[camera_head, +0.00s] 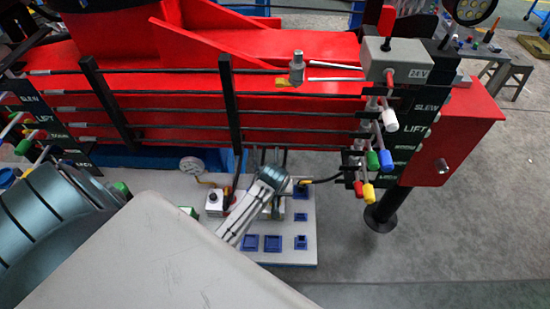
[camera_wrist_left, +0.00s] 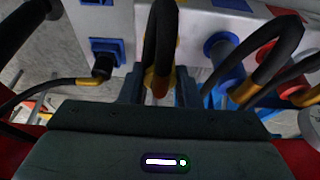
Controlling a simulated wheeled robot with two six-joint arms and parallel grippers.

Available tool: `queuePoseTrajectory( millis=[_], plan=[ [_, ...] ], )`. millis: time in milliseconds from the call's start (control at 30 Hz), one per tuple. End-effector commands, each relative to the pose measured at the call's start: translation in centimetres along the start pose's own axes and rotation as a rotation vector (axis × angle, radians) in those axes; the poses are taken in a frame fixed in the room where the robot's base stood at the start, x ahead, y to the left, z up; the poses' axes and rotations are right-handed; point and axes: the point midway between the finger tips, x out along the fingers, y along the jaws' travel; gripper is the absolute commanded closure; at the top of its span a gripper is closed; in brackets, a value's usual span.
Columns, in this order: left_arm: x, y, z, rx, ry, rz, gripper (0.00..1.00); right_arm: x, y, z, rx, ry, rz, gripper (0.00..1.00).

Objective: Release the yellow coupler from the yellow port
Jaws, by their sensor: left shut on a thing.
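The yellow coupler (camera_wrist_left: 154,86) sits between the fingers of my left gripper (camera_wrist_left: 158,92) in the left wrist view. A black hose loops up from it. My left gripper is shut on it, close to the white panel (camera_wrist_left: 183,47). The yellow port is hidden behind the coupler and hose, so I cannot tell how far the coupler is seated. In the head view my left wrist reaches down to the light panel (camera_head: 304,221) below the red beam, and the fingertips there are hard to make out. My right gripper is not in view.
To the right in the wrist view are a blue coupler (camera_wrist_left: 226,67) and a red one (camera_wrist_left: 283,61) with black hoses. A black plug (camera_wrist_left: 104,66) with a cable stands to the left. The red crane beam (camera_head: 190,88) and colored levers (camera_head: 385,158) lie above and right.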

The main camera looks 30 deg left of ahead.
Motion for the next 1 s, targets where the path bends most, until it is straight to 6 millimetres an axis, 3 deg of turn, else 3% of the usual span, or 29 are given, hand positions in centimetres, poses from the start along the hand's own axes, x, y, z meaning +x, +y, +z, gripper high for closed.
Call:
queuePoseTrajectory(
  millis=[1000],
  plan=[
    [-4.2, 0.0, -1.6, 0.0, 0.002, 0.001, 0.95, -0.6, 0.1, 0.0, 0.0, -0.001, 0.001, 1.0]
  ],
)
